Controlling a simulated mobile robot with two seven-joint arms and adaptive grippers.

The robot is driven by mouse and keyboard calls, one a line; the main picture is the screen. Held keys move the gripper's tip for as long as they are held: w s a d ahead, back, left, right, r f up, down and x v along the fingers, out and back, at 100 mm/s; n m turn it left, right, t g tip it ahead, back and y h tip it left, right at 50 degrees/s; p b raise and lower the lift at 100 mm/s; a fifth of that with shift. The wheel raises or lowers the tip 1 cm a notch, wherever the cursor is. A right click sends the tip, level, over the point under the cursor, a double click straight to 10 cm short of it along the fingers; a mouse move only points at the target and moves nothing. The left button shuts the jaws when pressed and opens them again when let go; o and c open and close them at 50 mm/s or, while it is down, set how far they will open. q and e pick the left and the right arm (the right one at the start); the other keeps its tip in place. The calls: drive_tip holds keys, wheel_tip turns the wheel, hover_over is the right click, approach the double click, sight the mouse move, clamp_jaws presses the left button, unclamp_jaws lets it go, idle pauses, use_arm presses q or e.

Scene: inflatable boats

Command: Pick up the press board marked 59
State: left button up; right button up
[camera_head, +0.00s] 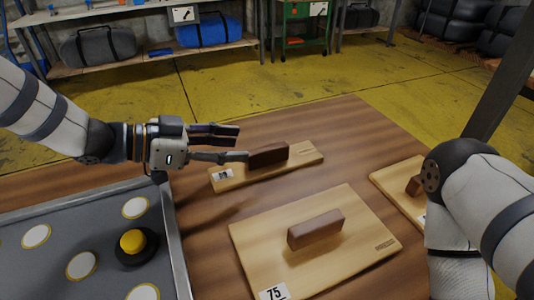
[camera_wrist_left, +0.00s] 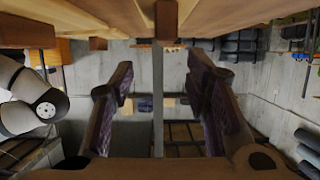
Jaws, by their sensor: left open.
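Three light wooden press boards with brown block handles lie on the table. The far board (camera_head: 300,157) has a small label whose number is too small to read. The front board (camera_head: 340,250) is marked 75. The right board (camera_head: 390,180) is partly hidden by my right arm, and its number cannot be read. No 59 is legible. My left gripper (camera_head: 242,143) is open and empty, its fingers level beside the far board's handle (camera_head: 272,154). The lower finger's tip overlaps the handle's left end in view; contact is unclear. In the left wrist view, a brown handle (camera_wrist_left: 166,18) shows at the top.
A grey tray (camera_head: 172,240) with white discs and a yellow knob (camera_head: 132,241) stands at the left on the wooden table (camera_head: 200,265). A dark post (camera_head: 505,80) rises at the right. Shelves with bags (camera_head: 100,45) stand beyond the yellow floor.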

sight(261, 150)
use_arm(q)
drive_tip(key=x, duration=0.2)
drive_tip(key=f+x, duration=0.1)
drive_tip(key=x, duration=0.4)
drive_tip(key=shift+w+a+f+b, duration=0.15)
drive_tip(key=shift+a+f+b, duration=0.05)
drive_tip(key=shift+a+b, duration=0.15)
drive_tip(key=shift+w+d, duration=0.2)
drive_tip(key=shift+d, duration=0.2)
clamp_jaws()
